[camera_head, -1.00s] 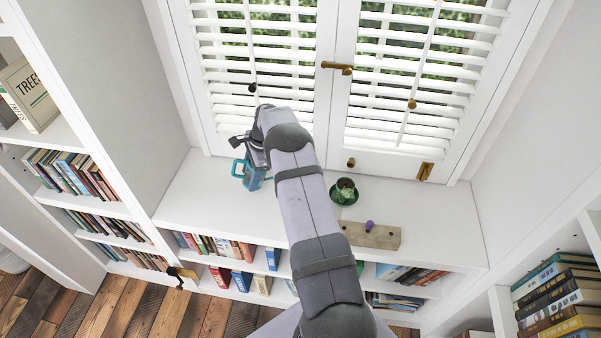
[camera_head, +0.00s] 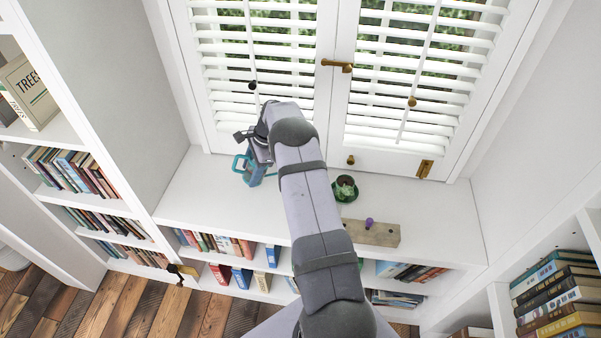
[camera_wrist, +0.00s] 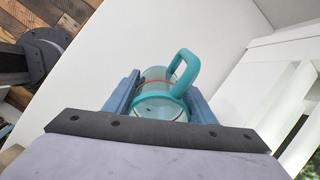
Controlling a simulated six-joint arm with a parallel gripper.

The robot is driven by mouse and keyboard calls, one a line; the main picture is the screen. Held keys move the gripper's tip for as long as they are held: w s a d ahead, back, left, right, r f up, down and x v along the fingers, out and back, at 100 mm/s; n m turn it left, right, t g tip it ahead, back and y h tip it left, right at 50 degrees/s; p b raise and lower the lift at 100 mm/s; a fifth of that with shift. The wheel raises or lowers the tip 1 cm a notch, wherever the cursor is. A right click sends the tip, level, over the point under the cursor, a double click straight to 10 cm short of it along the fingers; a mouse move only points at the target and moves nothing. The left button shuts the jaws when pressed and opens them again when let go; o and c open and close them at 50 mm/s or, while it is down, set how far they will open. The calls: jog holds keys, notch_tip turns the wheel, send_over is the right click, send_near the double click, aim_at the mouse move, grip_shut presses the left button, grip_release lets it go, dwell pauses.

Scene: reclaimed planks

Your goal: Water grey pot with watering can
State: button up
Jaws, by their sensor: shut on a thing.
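The watering can (camera_head: 257,172) has a clear blue body and a teal handle. It is over the left part of the white sill in the head view; I cannot tell if it touches the sill. In the wrist view the can (camera_wrist: 160,106) is between the blue fingers of my gripper (camera_wrist: 163,100), which is shut on it. My arm partly hides the can in the head view. A long grey-beige block or planter (camera_head: 383,235) with a purple piece on top lies right of my arm. A small dark green pot (camera_head: 346,184) with dark contents stands on a green saucer (camera_head: 337,197).
The white sill (camera_head: 435,205) has free room at its right and left. Shuttered windows (camera_head: 265,70) stand behind it. Shelves of books (camera_head: 222,245) are below, with tall shelves at the left and right. The floor is wooden planks (camera_head: 115,310).

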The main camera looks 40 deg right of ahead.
aim_at(252, 164)
jog(key=shift+d+r, duration=0.1)
jog(key=shift+r, duration=0.3)
jog(key=shift+s+d+r+y+p, duration=0.15)
jog(key=shift+r+y+p, duration=0.15)
jog(key=shift+r, duration=0.25)
jog(key=shift+s+d+r+t, duration=0.1)
jog(key=shift+r+t, duration=0.2)
jog(key=shift+r, duration=0.3)
jog(key=f+b, duration=0.1)
jog(key=f, duration=0.1)
jog(key=w+a+f+g+h, duration=0.1)
jog(key=f, duration=0.1)
jog(key=a+f+h+b, duration=0.1)
jog(key=f, duration=0.1)
jog(key=shift+w+g+b, duration=0.2)
jog(key=shift+g+b, duration=0.1)
jog(key=shift+r, duration=0.1)
jog(key=shift+s+d+r, duration=0.1)
jog(key=shift+d+r, duration=0.05)
jog(key=shift+w+a+f+g+h+b, duration=0.25)
jog(key=shift+g+h+b, duration=0.15)
jog(key=shift+h+b, duration=0.1)
jog(key=shift+a+f+h+b, duration=0.15)
jog(key=shift+h+b, duration=0.15)
jog(key=shift+b, duration=0.35)
